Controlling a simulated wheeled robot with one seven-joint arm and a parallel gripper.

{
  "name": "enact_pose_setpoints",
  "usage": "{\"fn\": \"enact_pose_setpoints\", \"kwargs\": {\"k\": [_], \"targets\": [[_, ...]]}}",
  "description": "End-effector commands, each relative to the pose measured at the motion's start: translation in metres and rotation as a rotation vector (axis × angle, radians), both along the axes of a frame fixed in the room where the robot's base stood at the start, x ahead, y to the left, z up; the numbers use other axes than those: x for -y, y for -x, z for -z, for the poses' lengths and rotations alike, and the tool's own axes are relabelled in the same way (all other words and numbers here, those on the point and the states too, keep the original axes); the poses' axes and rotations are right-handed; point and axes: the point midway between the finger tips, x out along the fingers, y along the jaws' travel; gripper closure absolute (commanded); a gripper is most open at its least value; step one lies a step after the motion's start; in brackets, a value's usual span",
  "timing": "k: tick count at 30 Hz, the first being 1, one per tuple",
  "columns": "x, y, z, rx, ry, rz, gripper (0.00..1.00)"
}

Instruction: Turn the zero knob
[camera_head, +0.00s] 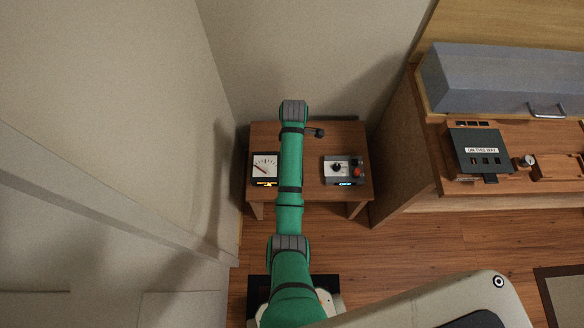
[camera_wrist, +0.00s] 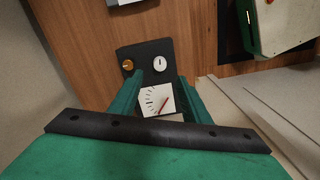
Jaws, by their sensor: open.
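A small meter box with a white dial face and red needle stands on the left of a small wooden table; the meter (camera_head: 265,166) shows left of my arm. In the wrist view the meter's dial (camera_wrist: 152,100) lies between my gripper's fingers, and its dark panel (camera_wrist: 146,50) carries a brass knob (camera_wrist: 128,65) and a white knob (camera_wrist: 159,64). No label is readable, so I cannot tell which is the zero knob. My gripper (camera_wrist: 160,82) is open and empty above the meter, its fingertips near the knobs; contact is not clear. The arm hides it in the head view.
A grey box with a black knob and a red button (camera_head: 345,170) stands on the right of the small table (camera_head: 312,190). Walls close in behind and left. A wooden console (camera_head: 470,165) with a dark panel stands to the right. Floor shows between them.

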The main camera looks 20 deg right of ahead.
Motion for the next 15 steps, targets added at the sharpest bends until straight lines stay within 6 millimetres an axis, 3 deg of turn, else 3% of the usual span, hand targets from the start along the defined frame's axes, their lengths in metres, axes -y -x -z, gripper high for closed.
{"fn": "enact_pose_setpoints", "kwargs": {"k": [5, 15], "targets": [[-0.001, 0.001, 0.015, -0.003, 0.0, -0.013, 0.57], [-0.002, 0.003, 0.073, -0.003, -0.001, -0.01, 0.57]]}}
